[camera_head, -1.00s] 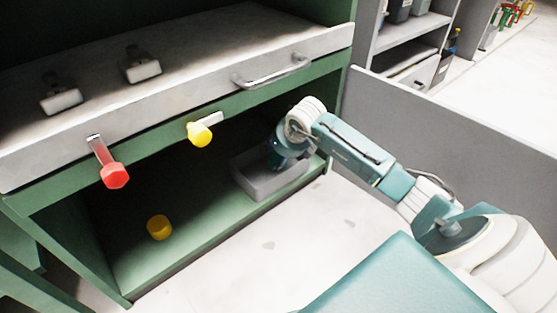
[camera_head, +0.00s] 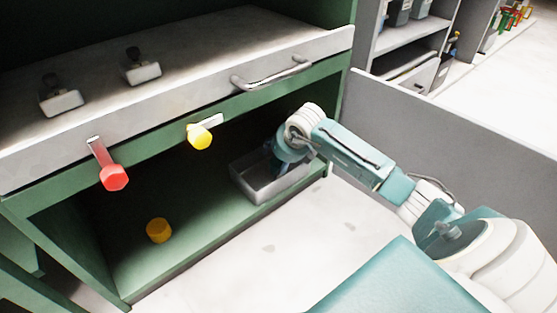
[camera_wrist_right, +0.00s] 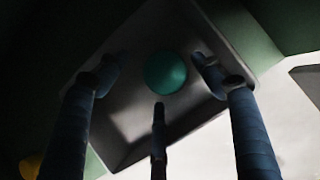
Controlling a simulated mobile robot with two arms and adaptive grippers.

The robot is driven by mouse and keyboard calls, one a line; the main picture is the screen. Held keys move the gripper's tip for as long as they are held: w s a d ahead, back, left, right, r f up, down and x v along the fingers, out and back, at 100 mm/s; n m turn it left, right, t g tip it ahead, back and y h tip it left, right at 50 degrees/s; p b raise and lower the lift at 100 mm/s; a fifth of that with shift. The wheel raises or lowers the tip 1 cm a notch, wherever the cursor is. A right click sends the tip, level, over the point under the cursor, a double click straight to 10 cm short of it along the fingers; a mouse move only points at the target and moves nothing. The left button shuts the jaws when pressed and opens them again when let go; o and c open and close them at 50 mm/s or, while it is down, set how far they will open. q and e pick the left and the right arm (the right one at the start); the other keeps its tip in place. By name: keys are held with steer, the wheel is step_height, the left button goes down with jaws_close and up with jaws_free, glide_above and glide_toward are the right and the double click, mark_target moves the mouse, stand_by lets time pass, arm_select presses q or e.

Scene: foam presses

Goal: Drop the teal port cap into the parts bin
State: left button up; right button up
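The teal port cap (camera_wrist_right: 165,72) shows as a round teal disc inside the grey parts bin (camera_wrist_right: 132,148) in the right wrist view. The bin (camera_head: 258,192) stands on the green lower shelf in the head view, where the cap cannot be made out. My right gripper (camera_head: 277,160) is over the bin's back part, fingers pointing down into it. In the wrist view its three dark fingers are spread around the cap with visible gaps, so it is open and not touching the cap. My left gripper is not in view.
An orange-yellow cap (camera_head: 159,230) lies on the lower shelf left of the bin. A red knob (camera_head: 114,177) and a yellow knob (camera_head: 200,136) stick out of the press front. A handle (camera_head: 272,76) is above the bin. A grey panel (camera_head: 450,130) stands to the right.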

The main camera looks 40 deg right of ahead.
steer(key=shift+r, duration=0.25)
steer(key=p+v, duration=0.8)
steer(key=v, duration=0.4)
steer(key=shift+r, duration=0.35)
